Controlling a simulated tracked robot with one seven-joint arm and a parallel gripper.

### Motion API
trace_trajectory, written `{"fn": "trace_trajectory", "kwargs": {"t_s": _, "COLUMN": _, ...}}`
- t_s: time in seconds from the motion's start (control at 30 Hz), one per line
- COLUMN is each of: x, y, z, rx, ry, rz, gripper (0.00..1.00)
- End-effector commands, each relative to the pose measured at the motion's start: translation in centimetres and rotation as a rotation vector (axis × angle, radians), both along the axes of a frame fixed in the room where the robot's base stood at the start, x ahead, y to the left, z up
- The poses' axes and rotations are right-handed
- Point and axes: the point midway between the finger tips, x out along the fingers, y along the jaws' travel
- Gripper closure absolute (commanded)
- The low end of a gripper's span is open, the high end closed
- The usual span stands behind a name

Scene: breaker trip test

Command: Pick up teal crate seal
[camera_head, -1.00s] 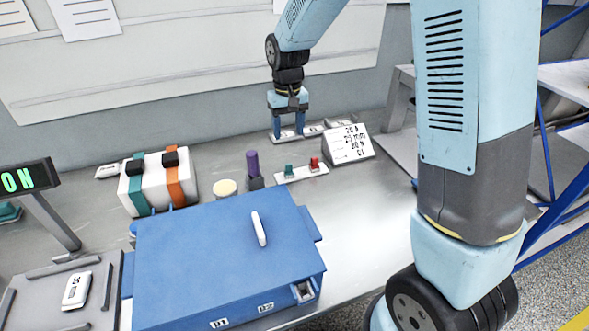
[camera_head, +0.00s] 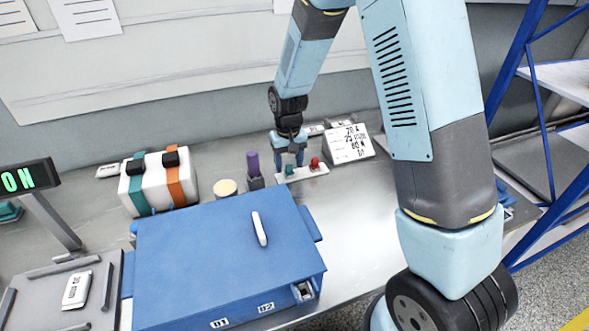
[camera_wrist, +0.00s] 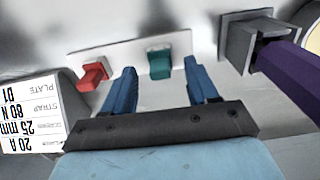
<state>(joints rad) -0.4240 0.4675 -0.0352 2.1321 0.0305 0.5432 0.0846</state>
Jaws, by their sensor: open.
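The teal crate seal (camera_head: 290,170) sits on a small light plate beside the red seal (camera_head: 315,163). In the wrist view the teal seal (camera_wrist: 159,63) is upright on the plate, just beyond the fingertips and between their lines. My gripper (camera_head: 288,160) is over the plate at the teal seal. In the wrist view my gripper (camera_wrist: 163,80) has its two blue fingers apart with nothing held between them. The red seal (camera_wrist: 92,75) is left of the left finger there.
A purple-handled tool in a grey holder (camera_head: 254,170) stands just left of the seals. A label card (camera_head: 348,144) stands to the right. A blue crate (camera_head: 225,255) fills the front, and a strapped white box (camera_head: 158,180) is at left.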

Motion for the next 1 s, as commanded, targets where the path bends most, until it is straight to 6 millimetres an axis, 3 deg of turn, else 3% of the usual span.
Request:
{"fn": "trace_trajectory", "kwargs": {"t_s": 0.37, "x": 0.03, "y": -0.04, "z": -0.9, "rx": 0.0, "ry": -0.001, "rz": -0.002, "gripper": 0.42}}
{"fn": "trace_trajectory", "kwargs": {"t_s": 0.9, "x": 0.04, "y": -0.09, "z": -0.88, "rx": 0.0, "ry": -0.001, "rz": -0.002, "gripper": 0.94}}
{"fn": "trace_trajectory", "kwargs": {"t_s": 1.0, "x": 0.04, "y": -0.09, "z": -0.88, "rx": 0.0, "ry": -0.001, "rz": -0.003, "gripper": 1.0}}
